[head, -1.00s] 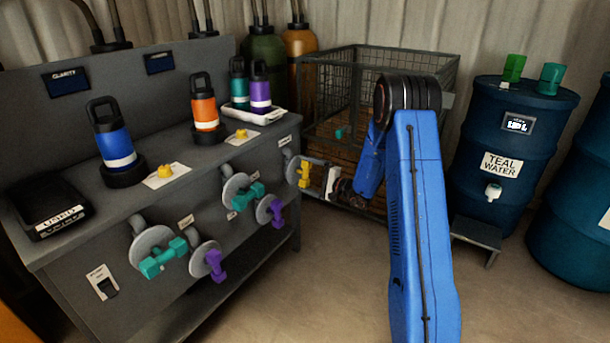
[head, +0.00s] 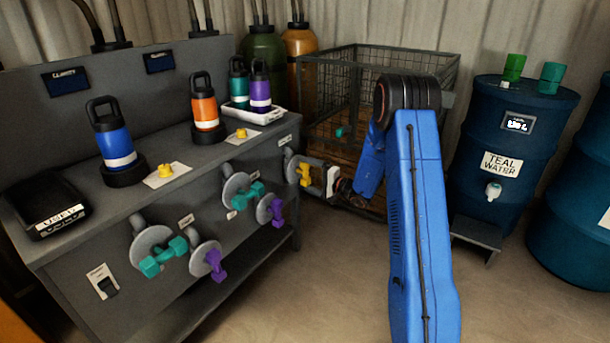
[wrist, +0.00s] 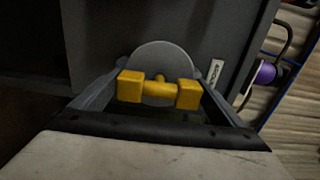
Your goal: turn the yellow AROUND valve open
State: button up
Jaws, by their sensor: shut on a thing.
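The yellow valve handle (head: 304,174) sits on a round grey plate (head: 290,164) at the right end of the bench front. In the wrist view the yellow handle (wrist: 158,90) is a bar with a block at each end, lying level across the picture in front of its grey disc (wrist: 165,58). My gripper (head: 312,176) is at this valve, and in the wrist view its fingers (wrist: 159,98) stand on either side of the handle, shut on it. A small label (head: 285,141) is above the valve, too small to read.
Teal valves (head: 163,257) and purple valves (head: 211,262) line the bench front to the left. Bottles stand on the bench top (head: 150,190). A wire crate (head: 375,60) is behind my arm, and a teal water barrel (head: 508,140) stands right. The floor in front is clear.

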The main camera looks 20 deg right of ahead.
jog(key=o, duration=0.7)
jog(key=v, duration=1.7)
jog(key=shift+s+d+f, duration=0.15)
jog(key=shift+s, duration=0.05)
